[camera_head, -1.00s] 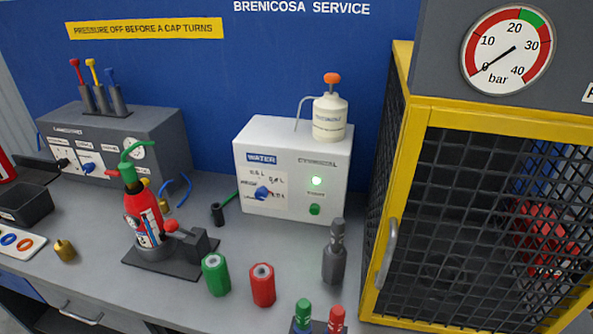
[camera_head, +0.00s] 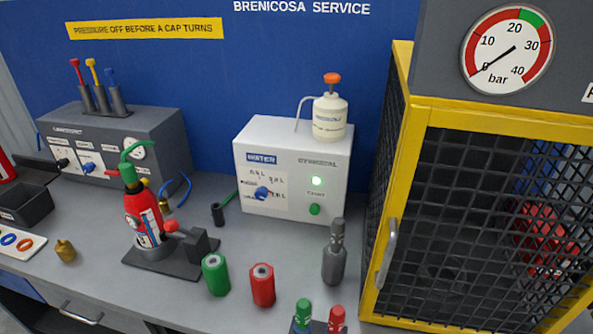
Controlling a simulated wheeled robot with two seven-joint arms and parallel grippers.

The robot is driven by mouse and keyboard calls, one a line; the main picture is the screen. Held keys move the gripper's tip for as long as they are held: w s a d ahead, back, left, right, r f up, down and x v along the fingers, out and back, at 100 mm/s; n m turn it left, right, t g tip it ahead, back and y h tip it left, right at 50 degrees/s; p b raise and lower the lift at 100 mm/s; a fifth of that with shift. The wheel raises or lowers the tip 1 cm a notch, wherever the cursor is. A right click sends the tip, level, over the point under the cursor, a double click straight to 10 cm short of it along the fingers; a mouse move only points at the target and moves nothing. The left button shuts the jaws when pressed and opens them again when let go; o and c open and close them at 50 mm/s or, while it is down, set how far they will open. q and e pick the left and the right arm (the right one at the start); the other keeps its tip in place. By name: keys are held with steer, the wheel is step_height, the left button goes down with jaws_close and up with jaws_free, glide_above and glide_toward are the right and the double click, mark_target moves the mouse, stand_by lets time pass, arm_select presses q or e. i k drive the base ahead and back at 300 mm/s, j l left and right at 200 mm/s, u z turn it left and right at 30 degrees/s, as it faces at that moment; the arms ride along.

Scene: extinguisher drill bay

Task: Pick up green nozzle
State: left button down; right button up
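No part named as a nozzle is labelled, and I cannot tell for certain which green piece it is. A small green-topped piece (camera_head: 303,314) stands at the bottom edge beside a red-topped one (camera_head: 336,318), both in a dark holder cut off by the frame. A larger green cylinder (camera_head: 215,275) with a hole in its top stands upright on the bench, left of a similar red cylinder (camera_head: 262,286). A short black tube end with a green hose (camera_head: 218,213) lies behind them. Neither of my grippers is in view.
A red extinguisher (camera_head: 147,218) with a green top stands on a dark base, left. A grey bottle (camera_head: 335,255) stands in front of the white water box (camera_head: 288,215). A yellow-framed mesh cage (camera_head: 408,190) blocks the right. Some bench between is clear.

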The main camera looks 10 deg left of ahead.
mark_target(127, 169)
steer(key=u, duration=1.45)
